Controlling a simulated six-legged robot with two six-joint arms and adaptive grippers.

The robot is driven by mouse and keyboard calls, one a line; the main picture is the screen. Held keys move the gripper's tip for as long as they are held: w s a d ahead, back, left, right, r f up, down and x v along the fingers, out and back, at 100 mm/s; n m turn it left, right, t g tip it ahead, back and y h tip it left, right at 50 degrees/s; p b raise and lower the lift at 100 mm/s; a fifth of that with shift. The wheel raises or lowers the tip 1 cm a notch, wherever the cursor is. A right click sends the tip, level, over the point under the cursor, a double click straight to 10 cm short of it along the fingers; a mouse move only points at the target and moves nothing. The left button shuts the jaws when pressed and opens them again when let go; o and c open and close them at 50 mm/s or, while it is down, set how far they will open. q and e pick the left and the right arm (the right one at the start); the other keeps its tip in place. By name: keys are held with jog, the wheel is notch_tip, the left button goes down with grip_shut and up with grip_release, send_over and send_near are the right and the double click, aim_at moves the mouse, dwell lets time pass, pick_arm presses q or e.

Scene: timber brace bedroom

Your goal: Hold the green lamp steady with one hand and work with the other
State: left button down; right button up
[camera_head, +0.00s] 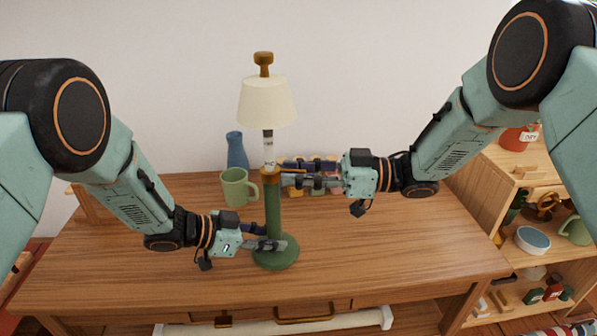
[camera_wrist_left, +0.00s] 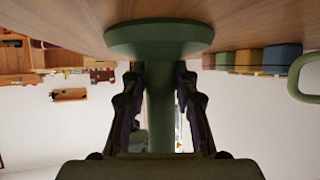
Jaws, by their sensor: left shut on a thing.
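The green lamp (camera_head: 273,215) stands upright on the desk, with a round green base, a cream shade (camera_head: 267,103) and a brown knob (camera_head: 263,60) on top. A pale section with dark marks shows between shade and brown collar (camera_head: 271,173). My left gripper (camera_head: 270,243) is shut on the green stem just above the base. In the left wrist view the stem (camera_wrist_left: 160,110) stands between both fingers, below the base (camera_wrist_left: 160,38). My right gripper (camera_head: 284,174) is at the collar from the right, its fingertips close to it; whether they grip is unclear.
A green mug (camera_head: 236,188) and a blue vase (camera_head: 237,150) stand behind the lamp to the left. Small coloured blocks (camera_head: 318,188) sit partly hidden behind my right gripper. A shelf (camera_head: 525,170) with bowls and jars stands right. The wooden desk (camera_head: 400,250) is clear at right front.

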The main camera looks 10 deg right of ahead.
jog(key=s+d, duration=0.1)
jog(key=d, duration=1.1)
jog(key=shift+s, duration=0.4)
jog(key=shift+s, duration=0.1)
jog(key=shift+m+t, duration=0.4)
jog(key=a, duration=0.4)
jog(key=w+a, duration=0.1)
jog(key=a, duration=0.7)
jog(key=shift+w+f, duration=0.1)
jog(key=shift+w, duration=0.25)
grip_shut()
